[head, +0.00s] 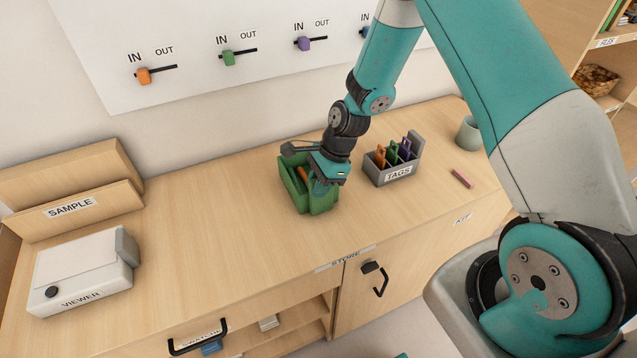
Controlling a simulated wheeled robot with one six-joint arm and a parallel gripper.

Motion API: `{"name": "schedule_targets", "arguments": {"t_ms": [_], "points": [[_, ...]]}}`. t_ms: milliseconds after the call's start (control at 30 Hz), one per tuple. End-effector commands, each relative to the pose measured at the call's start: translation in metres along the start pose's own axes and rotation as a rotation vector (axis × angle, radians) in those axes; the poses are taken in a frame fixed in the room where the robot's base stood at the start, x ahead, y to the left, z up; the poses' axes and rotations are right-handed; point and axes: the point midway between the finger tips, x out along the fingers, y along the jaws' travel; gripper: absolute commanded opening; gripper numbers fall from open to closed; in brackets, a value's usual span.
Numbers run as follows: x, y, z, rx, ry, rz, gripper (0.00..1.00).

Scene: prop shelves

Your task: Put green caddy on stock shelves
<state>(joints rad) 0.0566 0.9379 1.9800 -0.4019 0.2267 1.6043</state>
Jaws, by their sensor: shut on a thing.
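The green caddy (322,200) is on the wooden counter, near its middle, with an orange item (303,174) showing inside it. My gripper (318,180) is over the caddy and shut on it. The fingertips are partly hidden by the gripper body and the caddy. I cannot tell whether the caddy touches the counter or is slightly lifted. Wooden shelving (600,60) shows at the far right edge; I cannot tell whether it is the stock shelves.
A grey TAGS box (385,178) with colored tags stands just right of the caddy, with a pink block (462,179) and a cup (468,134) beyond. A white VIEWER box (80,270) and SAMPLE stand (75,205) are at left. The counter (215,230) between is clear.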

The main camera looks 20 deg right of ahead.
Motion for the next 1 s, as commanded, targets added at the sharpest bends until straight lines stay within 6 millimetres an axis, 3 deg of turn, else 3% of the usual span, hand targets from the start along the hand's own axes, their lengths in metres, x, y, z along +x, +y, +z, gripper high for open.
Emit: {"name": "schedule_targets", "arguments": {"t_ms": [200, 233, 300, 333, 733, 1000], "points": [[0.004, 0.000, -0.002, 0.000, -0.001, -0.001, 0.00], [0.003, 0.000, -0.001, 0.000, 0.000, 0.000, 0.27], [0.003, 0.000, -0.001, 0.000, 0.000, 0.000, 0.43], [0.003, 0.000, -0.001, 0.000, 0.000, 0.000, 0.46], [-0.009, -0.001, -0.001, 0.001, 0.000, -0.004, 0.46], [-0.064, -0.002, -0.001, 0.000, 0.001, -0.007, 0.46]]}}
